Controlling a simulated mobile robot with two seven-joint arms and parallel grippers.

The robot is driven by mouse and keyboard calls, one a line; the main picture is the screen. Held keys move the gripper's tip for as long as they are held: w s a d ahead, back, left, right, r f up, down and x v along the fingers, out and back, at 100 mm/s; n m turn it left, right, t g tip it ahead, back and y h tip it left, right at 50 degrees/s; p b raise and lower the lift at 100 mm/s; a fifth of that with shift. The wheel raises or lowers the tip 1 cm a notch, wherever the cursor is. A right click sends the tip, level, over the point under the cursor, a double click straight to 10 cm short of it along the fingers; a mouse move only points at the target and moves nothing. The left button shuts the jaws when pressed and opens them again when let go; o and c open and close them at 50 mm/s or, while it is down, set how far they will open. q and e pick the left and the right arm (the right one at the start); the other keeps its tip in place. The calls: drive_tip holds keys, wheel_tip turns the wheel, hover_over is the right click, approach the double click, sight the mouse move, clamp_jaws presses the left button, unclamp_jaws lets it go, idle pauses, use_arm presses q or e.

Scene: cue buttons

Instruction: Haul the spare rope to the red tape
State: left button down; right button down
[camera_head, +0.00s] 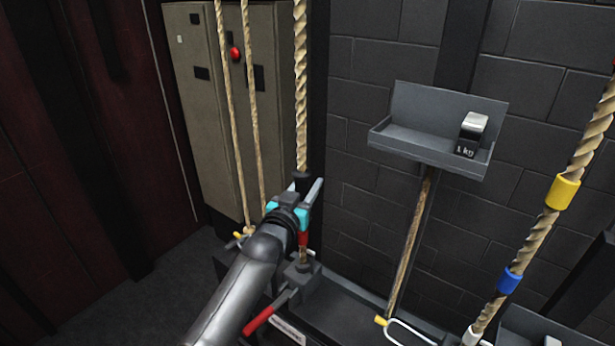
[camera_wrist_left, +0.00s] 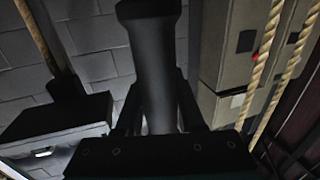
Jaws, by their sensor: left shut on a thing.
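The rope (camera_head: 301,90) in front of the cabinet hangs vertically. A dark sleeve (camera_head: 303,176) shows on it just above my left gripper (camera_head: 304,194). My left gripper is shut around this dark part, which shows as a thick black cylinder (camera_wrist_left: 155,70) between the fingers in the left wrist view. A red band (camera_head: 303,239), which looks like tape, shows just below the gripper, above the rope lock (camera_head: 300,272). The gripper hides part of the rope. I cannot tell from a label which rope is the spare. My right gripper is not in view.
A red-handled lever (camera_head: 268,314) projects from the lock. Two thinner ropes (camera_head: 252,110) hang before a beige cabinet (camera_head: 203,120) with a red button (camera_head: 235,54). A grey tray (camera_head: 415,140) holds a 1 kg weight (camera_head: 473,133). Another rope (camera_head: 580,160) has yellow and blue bands.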

use_arm(q)
drive_tip(key=shift+f+b, duration=0.9)
drive_tip(key=shift+f, duration=1.05)
drive_tip(key=c, duration=0.5)
unclamp_jaws()
drive_tip(key=shift+r, duration=0.15)
drive_tip(key=p+v, duration=0.3)
drive_tip(key=v, duration=1.2)
drive_tip(key=shift+s+a+p, duration=0.1)
drive_tip(key=shift+s+p, duration=0.05)
drive_tip(key=shift+p, duration=0.2)
